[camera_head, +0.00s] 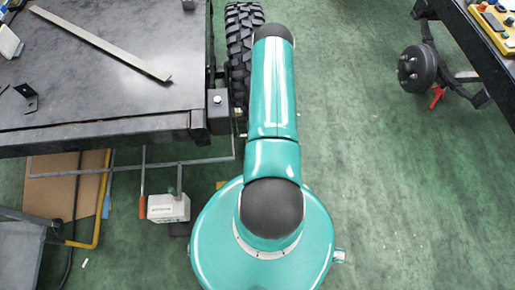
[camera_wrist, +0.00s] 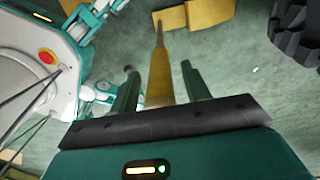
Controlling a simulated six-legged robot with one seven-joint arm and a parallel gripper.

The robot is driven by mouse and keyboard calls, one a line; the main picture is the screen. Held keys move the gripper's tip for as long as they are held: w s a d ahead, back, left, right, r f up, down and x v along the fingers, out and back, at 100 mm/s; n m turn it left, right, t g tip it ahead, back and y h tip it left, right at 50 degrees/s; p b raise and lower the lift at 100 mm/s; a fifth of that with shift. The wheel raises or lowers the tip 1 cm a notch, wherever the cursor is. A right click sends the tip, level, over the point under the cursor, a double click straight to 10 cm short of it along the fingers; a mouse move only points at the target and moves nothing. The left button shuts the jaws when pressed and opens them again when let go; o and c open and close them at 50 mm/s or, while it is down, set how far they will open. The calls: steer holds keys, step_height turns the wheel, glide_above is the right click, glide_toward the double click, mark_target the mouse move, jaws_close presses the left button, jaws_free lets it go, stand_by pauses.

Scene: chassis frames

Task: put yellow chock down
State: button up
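The yellow chock (camera_wrist: 172,20) shows in the wrist view on the green floor, at the top of the picture. A long yellow handle (camera_wrist: 160,75) runs from it towards my wrist, between the two fingers. My gripper (camera_wrist: 161,78) is open, with a visible gap between each finger and the handle. A second yellow block (camera_wrist: 209,12) lies just right of the chock; I cannot tell whether they are joined. In the head view my arm hides the gripper and the chock.
A black tyre (camera_wrist: 297,30) is at the upper right of the wrist view and beside the dark table (camera_head: 110,60) in the head view. A white box (camera_head: 168,208) stands below the table. Green floor (camera_head: 350,150) is clear to the right, before a wheel hub (camera_head: 418,68).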

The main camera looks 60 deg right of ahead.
steer(key=shift+r, duration=0.1)
step_height(320, 180, up, 12)
steer(key=shift+r, duration=0.1)
stand_by(0.5)
